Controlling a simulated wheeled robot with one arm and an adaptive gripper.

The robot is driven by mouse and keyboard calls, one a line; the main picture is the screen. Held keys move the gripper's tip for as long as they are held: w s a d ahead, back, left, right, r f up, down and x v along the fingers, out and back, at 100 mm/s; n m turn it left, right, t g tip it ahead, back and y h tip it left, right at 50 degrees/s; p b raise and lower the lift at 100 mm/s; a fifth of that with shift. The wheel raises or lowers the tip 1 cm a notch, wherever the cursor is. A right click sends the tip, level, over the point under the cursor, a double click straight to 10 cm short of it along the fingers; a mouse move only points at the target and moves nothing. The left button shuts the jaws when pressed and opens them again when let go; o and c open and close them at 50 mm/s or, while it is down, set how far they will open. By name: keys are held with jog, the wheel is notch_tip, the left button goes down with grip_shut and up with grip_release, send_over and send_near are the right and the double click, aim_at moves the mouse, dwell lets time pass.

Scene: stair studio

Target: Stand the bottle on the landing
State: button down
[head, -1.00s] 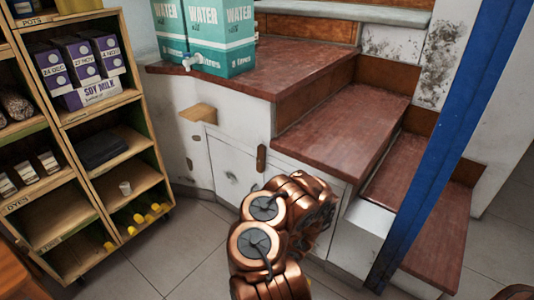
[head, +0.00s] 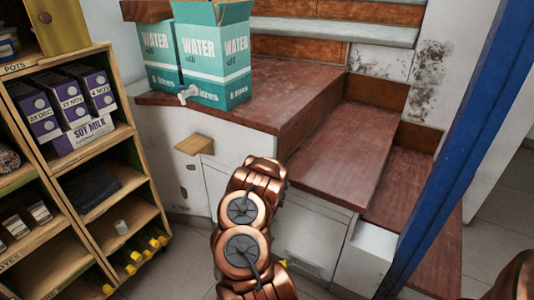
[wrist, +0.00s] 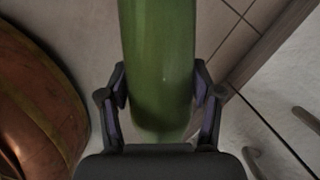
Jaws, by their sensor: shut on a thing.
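The green bottle (wrist: 158,60) fills the middle of the wrist view, running out of the top edge. My gripper (wrist: 160,88) is shut on it, with one dark finger against each side. The bottle's far end is out of view there. In the head view my copper arm hides my gripper and most of the bottle; a small yellow spot shows beside the arm, but I cannot tell what it is. The landing (head: 290,88) is the red-brown tiled top at the upper middle, above white cabinets and left of the descending steps.
Teal water boxes (head: 215,60) stand on the landing's left part; its right part is clear. Steps (head: 340,158) descend to the right. A blue post (head: 462,150) crosses on the right. A wooden shelf (head: 112,222) with soy milk cartons (head: 70,105) and yellow-capped bottles stands at left.

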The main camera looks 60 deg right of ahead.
jog(key=shift+n+g+h, duration=0.5)
jog(key=shift+n+g, duration=0.2)
jog(key=shift+n, duration=0.1)
jog(key=shift+w+r+p, duration=0.25)
jog(key=shift+r+p, duration=0.35)
jog(key=shift+r, duration=0.55)
jog(key=shift+w+r+p, duration=0.3)
jog(key=shift+r+p, duration=0.25)
jog(key=shift+r, duration=0.6)
jog(key=shift+w+r+p, duration=0.25)
jog(key=shift+r+p, duration=0.35)
jog(key=shift+r, duration=0.55)
jog(key=shift+w+d+r, duration=0.15)
jog(key=shift+r, duration=0.3)
jog(key=shift+w+r+p, duration=0.1)
jog(key=shift+r+p, duration=0.15)
jog(key=shift+p, duration=0.1)
jog(key=shift+r, duration=0.2)
jog(key=shift+r+n+g+p, duration=0.3)
jog(key=shift+r+p, duration=0.05)
jog(key=shift+r+h, duration=0.3)
jog(key=shift+r, duration=0.1)
